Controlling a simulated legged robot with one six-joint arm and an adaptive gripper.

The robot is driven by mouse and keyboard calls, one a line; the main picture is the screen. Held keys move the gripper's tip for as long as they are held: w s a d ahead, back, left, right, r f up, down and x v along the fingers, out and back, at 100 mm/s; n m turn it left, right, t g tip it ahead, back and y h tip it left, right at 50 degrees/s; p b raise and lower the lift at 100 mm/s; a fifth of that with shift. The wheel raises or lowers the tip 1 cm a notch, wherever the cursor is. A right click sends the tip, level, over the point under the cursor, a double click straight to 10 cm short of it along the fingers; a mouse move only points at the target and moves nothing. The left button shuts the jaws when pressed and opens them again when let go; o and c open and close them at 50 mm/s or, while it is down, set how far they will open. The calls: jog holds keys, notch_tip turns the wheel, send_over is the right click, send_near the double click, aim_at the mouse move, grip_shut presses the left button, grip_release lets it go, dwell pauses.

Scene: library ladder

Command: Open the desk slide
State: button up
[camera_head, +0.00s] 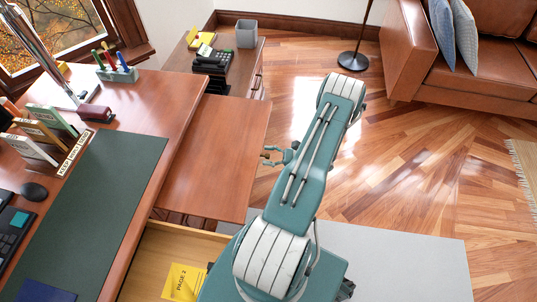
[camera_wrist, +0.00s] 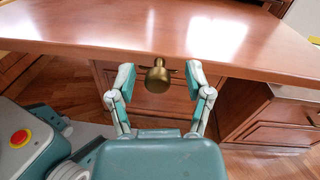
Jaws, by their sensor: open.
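The desk slide (camera_head: 225,135) is a flat reddish-brown wooden board that sticks out from the side of the desk, below the desktop. In the wrist view its glossy top (camera_wrist: 240,40) fills the upper part, and a brass knob (camera_wrist: 158,77) sits at its near edge. My gripper (camera_wrist: 160,76) is open, with one finger on each side of the knob. A gap shows between each finger and the knob. In the head view my gripper (camera_head: 273,156) is at the slide's right edge, small and partly hidden by my arm.
An open drawer (camera_head: 150,262) with a yellow "PAGE 2" note (camera_head: 180,283) lies in front of the slide. The desktop holds a green mat (camera_head: 100,205) and books. A side cabinet (camera_head: 240,70) with a phone stands behind. The wooden floor (camera_head: 400,150) to the right is clear up to the sofa (camera_head: 490,75).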

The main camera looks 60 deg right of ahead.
jog(key=v, duration=1.2)
jog(key=shift+w+r, duration=0.1)
jog(key=shift+r, duration=0.05)
jog(key=w+a+r+n+g+y, duration=0.35)
jog(key=w+r+n+g, duration=0.45)
jog(key=w+r, duration=0.4)
jog(key=w+a+r+n+g+h, duration=0.2)
jog(key=w+a+r+n+g, duration=0.55)
jog(key=a+r, duration=0.45)
jog(key=s+a+r+n+t+h, duration=0.2)
jog(key=a+r+n, duration=0.5)
jog(key=a, duration=0.5)
jog(key=s+a+r+n+t+h, duration=0.2)
jog(key=s+a+r+n+h, duration=0.2)
jog(key=a+r, duration=0.5)
jog(key=a+n+h, duration=0.2)
jog(key=a+n, duration=0.1)
jog(key=shift+r, duration=0.25)
